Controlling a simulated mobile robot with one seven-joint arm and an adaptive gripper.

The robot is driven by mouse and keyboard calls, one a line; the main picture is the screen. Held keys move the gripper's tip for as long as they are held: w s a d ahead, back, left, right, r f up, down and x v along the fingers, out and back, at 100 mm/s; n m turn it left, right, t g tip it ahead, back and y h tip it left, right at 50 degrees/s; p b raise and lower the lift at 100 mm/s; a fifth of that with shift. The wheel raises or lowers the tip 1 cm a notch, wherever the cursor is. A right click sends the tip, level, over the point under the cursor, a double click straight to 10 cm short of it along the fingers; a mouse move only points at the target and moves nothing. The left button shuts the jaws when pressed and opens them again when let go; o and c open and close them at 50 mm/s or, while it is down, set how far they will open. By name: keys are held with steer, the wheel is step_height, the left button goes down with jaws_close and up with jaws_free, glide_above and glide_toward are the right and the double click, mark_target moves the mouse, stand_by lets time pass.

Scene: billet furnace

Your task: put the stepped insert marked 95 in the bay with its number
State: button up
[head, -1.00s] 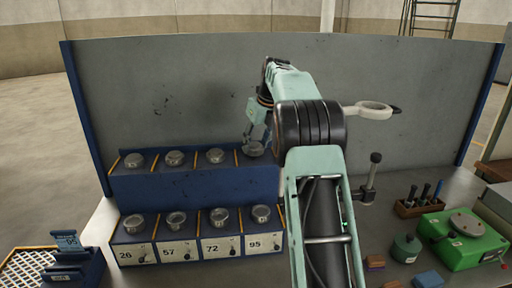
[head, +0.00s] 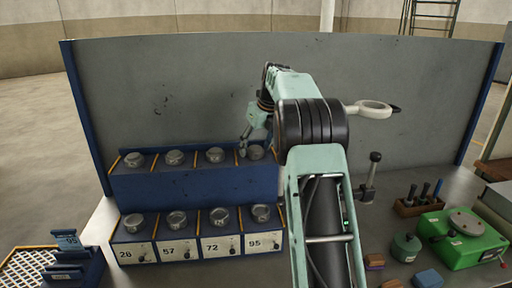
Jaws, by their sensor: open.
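Several round grey metal pieces sit on the upper blue shelf, between yellow dividers. The rightmost upper piece (head: 256,153) is right by my gripper (head: 245,147). My gripper is open, its fingers pointing down at the left side of that piece; I cannot tell whether they touch it. The lower row has numbered bays 28, 57, 72 and 95, each with a round metal piece above its label. The bay labelled 95 (head: 263,244) is the rightmost, with a metal piece (head: 261,213) on it. No number is readable on any metal piece.
On the right are a lever post (head: 370,178), a tool block (head: 420,208), a green box (head: 463,238) and small blocks. A grey panel (head: 190,100) stands behind the shelves.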

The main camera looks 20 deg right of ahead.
steer(key=v, duration=1.2)
steer(key=shift+r, duration=0.1)
